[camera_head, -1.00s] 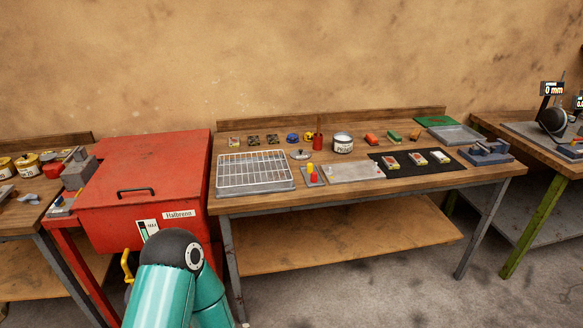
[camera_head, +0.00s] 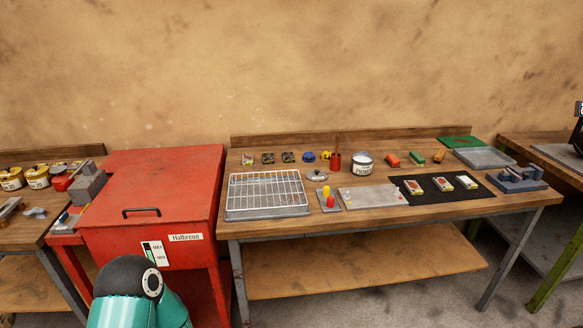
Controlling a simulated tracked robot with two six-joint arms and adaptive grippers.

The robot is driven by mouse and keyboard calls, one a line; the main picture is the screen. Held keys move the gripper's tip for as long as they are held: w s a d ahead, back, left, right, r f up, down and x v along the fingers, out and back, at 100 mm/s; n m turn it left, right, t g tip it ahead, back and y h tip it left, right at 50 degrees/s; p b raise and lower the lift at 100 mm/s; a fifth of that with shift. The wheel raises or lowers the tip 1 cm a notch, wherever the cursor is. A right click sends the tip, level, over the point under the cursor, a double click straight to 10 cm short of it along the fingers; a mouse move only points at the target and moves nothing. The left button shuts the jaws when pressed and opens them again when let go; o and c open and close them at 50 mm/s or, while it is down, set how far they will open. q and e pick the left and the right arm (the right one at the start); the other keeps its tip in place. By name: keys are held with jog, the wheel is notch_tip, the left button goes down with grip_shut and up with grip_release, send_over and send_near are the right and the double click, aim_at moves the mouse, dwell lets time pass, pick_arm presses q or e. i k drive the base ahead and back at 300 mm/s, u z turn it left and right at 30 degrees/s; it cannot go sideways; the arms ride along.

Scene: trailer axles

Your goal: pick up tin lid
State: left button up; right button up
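A small round grey metal piece (camera_head: 317,176), which looks like the tin lid, lies on the middle workbench just right of the wire rack. A dark knob or spot shows on its top; it is too small to tell which. A primer tin (camera_head: 362,163) with a white label stands upright to its right, apart from it. Only a teal part of one of my arms shows at the bottom left, in front of the red cabinet. Neither of my grippers is in view.
A wire rack on a tray (camera_head: 267,214) lies left of the lid. A small tray with red and yellow pieces (camera_head: 327,198) is in front of it. A red can (camera_head: 335,162) stands behind it. A red cabinet (camera_head: 160,185) adjoins the bench. A black mat (camera_head: 440,188) lies right.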

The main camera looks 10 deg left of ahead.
aim_at(315, 175)
jog(key=u, duration=0.1)
jog(key=i, duration=1.3)
jog(key=z, duration=0.5)
